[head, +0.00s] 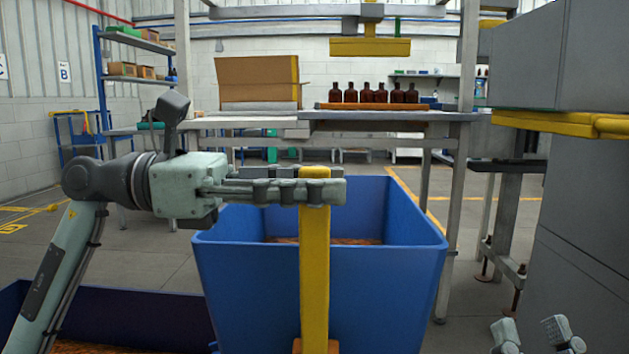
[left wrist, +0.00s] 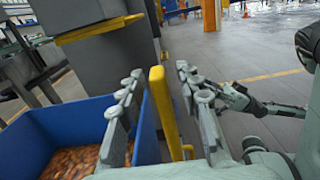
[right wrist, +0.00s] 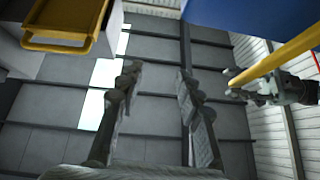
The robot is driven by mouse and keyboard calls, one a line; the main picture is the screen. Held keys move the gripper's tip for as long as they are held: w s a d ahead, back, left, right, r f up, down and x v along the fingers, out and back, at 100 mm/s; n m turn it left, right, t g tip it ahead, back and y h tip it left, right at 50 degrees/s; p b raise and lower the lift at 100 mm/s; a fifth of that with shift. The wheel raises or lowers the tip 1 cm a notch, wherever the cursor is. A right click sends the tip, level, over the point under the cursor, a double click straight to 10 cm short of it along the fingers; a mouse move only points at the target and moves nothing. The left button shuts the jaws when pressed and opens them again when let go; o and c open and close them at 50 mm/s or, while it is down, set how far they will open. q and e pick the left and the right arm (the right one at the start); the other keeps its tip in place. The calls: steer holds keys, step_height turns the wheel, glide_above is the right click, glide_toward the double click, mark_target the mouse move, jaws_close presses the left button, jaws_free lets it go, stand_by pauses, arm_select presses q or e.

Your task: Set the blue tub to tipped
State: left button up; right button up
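The blue tub (head: 370,275) stands in the middle of the head view, its rim looking about level, with brown contents inside. A yellow lever (head: 314,260) rises upright at its near side. My left gripper (head: 325,185) is at the lever's top. In the left wrist view the yellow lever (left wrist: 161,105) stands between the spread fingers (left wrist: 160,85), with a gap visible beside it; the near finger hides part of it in the head view. My right gripper (head: 535,333) is low at the right, open and empty, as its fingers show in the right wrist view (right wrist: 157,85).
A second dark blue tub (head: 130,312) is at the lower left. Several amber bottles (head: 375,94) stand on the bench behind, near an open cardboard box (head: 258,80). A grey machine (head: 580,220) with a yellow edge fills the right side.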

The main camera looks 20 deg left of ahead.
arm_select(q)
jaws_close()
stand_by(0.4)
